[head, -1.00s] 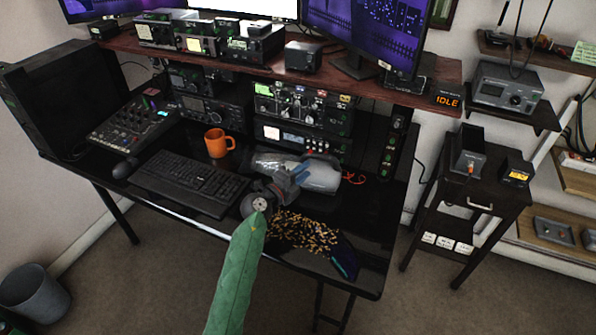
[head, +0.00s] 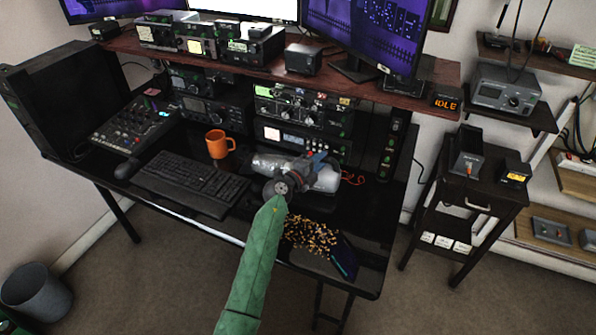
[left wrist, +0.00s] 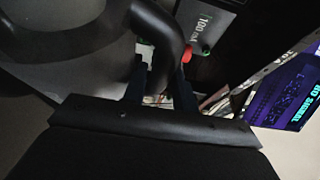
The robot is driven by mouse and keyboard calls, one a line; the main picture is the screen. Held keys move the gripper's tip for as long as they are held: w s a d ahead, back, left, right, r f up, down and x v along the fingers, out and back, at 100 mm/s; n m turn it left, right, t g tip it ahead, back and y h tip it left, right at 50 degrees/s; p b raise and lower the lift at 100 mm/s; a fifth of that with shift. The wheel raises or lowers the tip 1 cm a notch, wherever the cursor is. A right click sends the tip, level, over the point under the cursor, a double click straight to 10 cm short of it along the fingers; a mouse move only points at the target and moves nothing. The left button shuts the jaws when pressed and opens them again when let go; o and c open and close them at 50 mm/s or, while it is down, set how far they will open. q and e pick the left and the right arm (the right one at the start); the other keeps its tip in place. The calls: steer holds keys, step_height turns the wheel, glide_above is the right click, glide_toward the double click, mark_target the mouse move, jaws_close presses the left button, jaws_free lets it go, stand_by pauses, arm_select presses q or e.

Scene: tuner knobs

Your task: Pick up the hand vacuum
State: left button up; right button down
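The hand vacuum (head: 268,161), with a clear silvery body, lies on the black desk behind the keyboard's right end. My left gripper (head: 321,162) is over its right part, with blue fingers apart, and partly hides it. In the left wrist view, the vacuum's black curved handle (left wrist: 168,35) runs between the two fingers of my left gripper (left wrist: 161,80). The fingers stand on either side of the handle; firm contact cannot be seen. My right gripper is not in view.
An orange mug (head: 217,144) and a keyboard (head: 190,181) are left of the vacuum. A pile of small yellow-brown pieces (head: 309,236) lies in front, beside a dark blue-edged object (head: 344,258). Radio gear (head: 303,109) and a raised shelf (head: 420,94) stand close behind.

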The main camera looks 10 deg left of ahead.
arm_select(q)
steer(key=shift+c, duration=0.2)
jaws_close()
stand_by(1.1)
steer(key=shift+r, duration=0.1)
